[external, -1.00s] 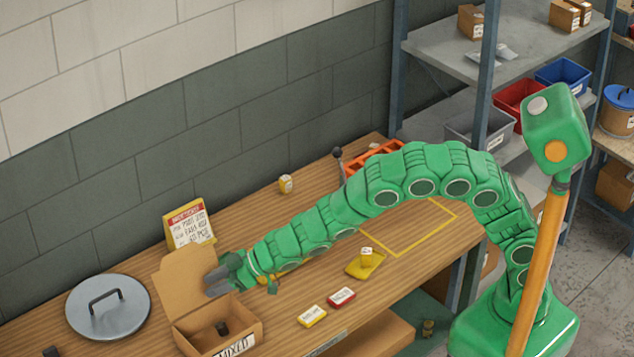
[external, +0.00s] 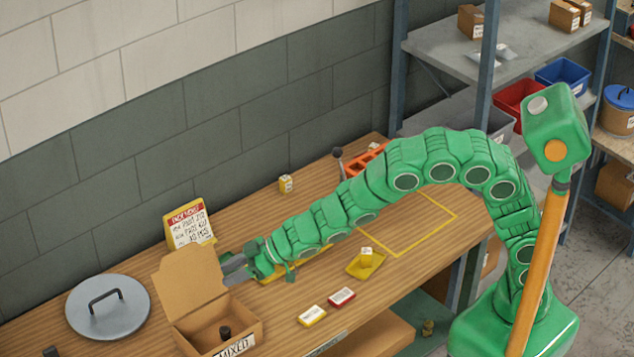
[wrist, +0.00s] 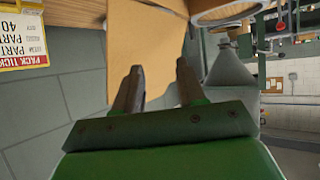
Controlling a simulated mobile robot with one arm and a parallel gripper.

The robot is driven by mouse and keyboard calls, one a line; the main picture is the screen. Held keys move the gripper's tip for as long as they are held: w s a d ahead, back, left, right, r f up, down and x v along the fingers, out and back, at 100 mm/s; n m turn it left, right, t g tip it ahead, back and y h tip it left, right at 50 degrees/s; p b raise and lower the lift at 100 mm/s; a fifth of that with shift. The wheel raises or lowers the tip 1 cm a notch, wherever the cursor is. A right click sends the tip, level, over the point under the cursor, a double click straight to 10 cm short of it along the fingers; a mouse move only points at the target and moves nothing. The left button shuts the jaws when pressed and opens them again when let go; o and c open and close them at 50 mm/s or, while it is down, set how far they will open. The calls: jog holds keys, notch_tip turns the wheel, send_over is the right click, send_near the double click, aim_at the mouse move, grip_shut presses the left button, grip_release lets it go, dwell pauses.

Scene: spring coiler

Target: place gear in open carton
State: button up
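The open carton (external: 185,341) stands at the near left of the bench, with its brown flap (external: 190,285) raised and a "MIXED" label on its front. A small dark piece (external: 225,332) is inside the carton; I cannot tell for sure that it is the gear. My gripper (external: 232,268) is just right of the raised flap, above the bench. In the wrist view my gripper (wrist: 158,75) has its two fingers apart with nothing between them, and the flap (wrist: 145,45) shows beyond them.
A grey round lid (external: 108,318) lies left of the carton. A pack ticket (external: 188,226) stands behind it. A yellow tray (external: 365,264) with a small block and two small boxes (external: 341,297) (external: 312,315) lie to the right. A yellow-outlined area (external: 420,222) is clear.

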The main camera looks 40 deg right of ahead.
jog(key=v, duration=0.7)
dwell(0.3)
jog(key=w+d+m+t+h, duration=0.1)
jog(key=w+d+m+h, duration=0.15)
jog(key=d, duration=0.65)
jog(key=w+d+m+t+h, duration=0.1)
jog(key=w+d+h, duration=0.2)
jog(key=d, duration=0.7)
jog(key=s+d+m+g+h, duration=0.2)
jog(key=d+m+h, duration=0.15)
jog(key=d, duration=1.35)
jog(key=s+d+m+g+h, duration=0.2)
jog(key=s+d+m+g, duration=0.3)
jog(key=s+d, duration=1.4)
jog(key=s+g, duration=0.3)
jog(key=s, duration=0.7)
jog(key=shift+s+r, duration=0.4)
jog(key=shift+d, duration=0.1)
